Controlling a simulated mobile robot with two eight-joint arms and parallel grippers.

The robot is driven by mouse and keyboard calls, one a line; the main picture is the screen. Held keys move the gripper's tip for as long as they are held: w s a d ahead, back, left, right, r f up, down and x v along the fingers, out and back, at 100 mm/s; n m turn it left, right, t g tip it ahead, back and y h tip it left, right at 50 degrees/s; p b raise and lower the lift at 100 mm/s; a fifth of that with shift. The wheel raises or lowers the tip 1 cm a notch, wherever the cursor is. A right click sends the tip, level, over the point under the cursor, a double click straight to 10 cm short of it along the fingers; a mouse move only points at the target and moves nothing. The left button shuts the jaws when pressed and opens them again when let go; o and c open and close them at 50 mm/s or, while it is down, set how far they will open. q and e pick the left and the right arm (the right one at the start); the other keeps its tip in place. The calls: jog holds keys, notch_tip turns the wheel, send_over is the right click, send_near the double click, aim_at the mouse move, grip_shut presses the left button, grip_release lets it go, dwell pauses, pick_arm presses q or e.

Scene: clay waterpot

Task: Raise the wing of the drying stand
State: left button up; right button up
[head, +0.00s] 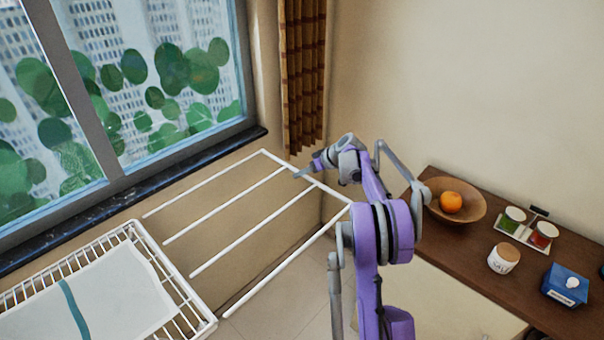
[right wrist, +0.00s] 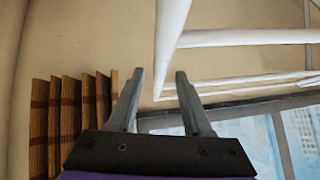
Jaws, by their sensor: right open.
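The drying stand (head: 180,275) is white, at the lower left of the head view. Its wing (head: 228,233) is a frame of several white rods that reaches from beside the stand's right rim to an outer bar near the curtain. My right gripper (head: 301,173) is at that outer bar, its fingers partly hard to make out there. In the right wrist view my right gripper (right wrist: 159,76) is open, and a white bar of the wing (right wrist: 170,38) shows between and beyond its fingertips. I cannot tell whether they touch. My left gripper is not in view.
A white cloth with a teal stripe (head: 90,302) lies on the stand. The window sill (head: 130,195) runs behind the wing, and a brown curtain (head: 303,75) hangs beyond it. A wooden table (head: 465,238) at the right holds a bowl (head: 472,213), a jar (head: 503,259) and a blue box (head: 566,286).

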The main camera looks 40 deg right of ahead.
jog(key=v, duration=0.9)
jog(key=shift+s+r, duration=0.25)
jog(key=shift+g, duration=0.8)
jog(key=a, duration=1.2)
jog(key=shift+w+r, duration=0.3)
jog(key=shift+r, duration=0.05)
jog(key=s+a+g, duration=0.1)
jog(key=s+a, duration=0.2)
jog(key=a, duration=0.5)
jog(key=s+a, duration=0.2)
jog(key=a, duration=0.6)
jog(key=s+a+f+h, duration=0.1)
jog(key=s+a+f, duration=0.3)
jog(key=s+a, duration=0.4)
jog(key=s+a+f+g+h, duration=0.1)
jog(key=s+a+f, duration=0.3)
jog(key=s+a, duration=0.4)
jog(key=s, duration=0.3)
jog(key=shift+s+a+p, duration=0.15)
jog(key=shift+s+p, duration=0.15)
jog(key=shift+s, duration=0.1)
